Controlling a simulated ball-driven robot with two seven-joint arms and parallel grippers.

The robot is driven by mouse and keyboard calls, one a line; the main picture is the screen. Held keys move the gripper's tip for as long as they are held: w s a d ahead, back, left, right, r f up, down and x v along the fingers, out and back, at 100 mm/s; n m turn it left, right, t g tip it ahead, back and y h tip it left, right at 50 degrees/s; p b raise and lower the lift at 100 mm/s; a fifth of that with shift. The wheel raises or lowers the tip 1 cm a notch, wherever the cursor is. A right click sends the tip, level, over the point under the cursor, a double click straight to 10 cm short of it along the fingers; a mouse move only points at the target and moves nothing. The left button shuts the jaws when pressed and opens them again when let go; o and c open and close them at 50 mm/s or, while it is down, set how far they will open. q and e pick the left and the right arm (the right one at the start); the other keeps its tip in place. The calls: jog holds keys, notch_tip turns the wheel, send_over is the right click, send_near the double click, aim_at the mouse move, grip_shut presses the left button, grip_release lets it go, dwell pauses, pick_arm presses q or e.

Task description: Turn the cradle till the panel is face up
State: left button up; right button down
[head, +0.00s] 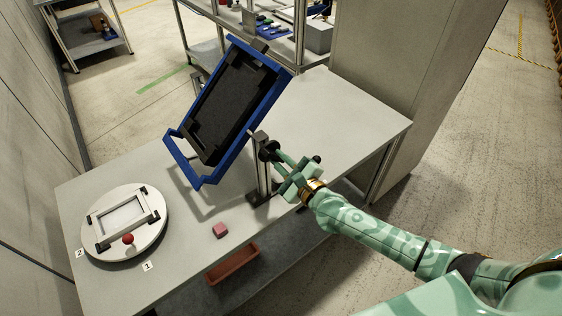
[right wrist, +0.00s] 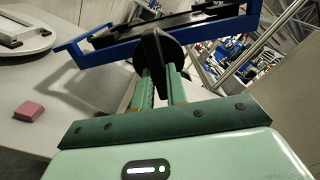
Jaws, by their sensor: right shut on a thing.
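The cradle is a blue frame (head: 277,92) that holds a dark panel (head: 226,108). It hangs tilted between metal posts (head: 262,178) above the grey table, its far right end high and its near left end low. Its dark side is turned up toward the head camera. In the right wrist view the blue frame (right wrist: 205,27) is seen nearly edge-on. My right gripper (head: 275,156) is shut on a black knob (right wrist: 160,50) at the cradle's near side, beside the post. My left gripper is in neither view.
A pink block (head: 220,230) lies near the front edge. A red-brown bin (head: 232,264) is below. The table's right part (head: 340,120) is bare.

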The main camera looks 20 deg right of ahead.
jog(key=shift+s+a+f+m+b, duration=0.15)
jog(key=shift+m+b, duration=0.3)
jog(key=shift+m, duration=0.65)
jog(key=shift+w+d+f+m+b, duration=0.1)
jog(key=shift+m+b, duration=0.3)
jog(key=shift+m, duration=0.7)
jog(key=shift+s+a+m+b, duration=0.15)
jog(key=shift+m+b, duration=0.5)
jog(key=shift+m, duration=1.05)
jog(key=shift+a+m, duration=0.1)
jog(key=shift+m, duration=0.3)
jog(key=c, duration=1.4)
grip_release()
jog(key=b+v, duration=0.2)
jog(key=v, duration=1.4)
jog(key=shift+b, duration=0.4)
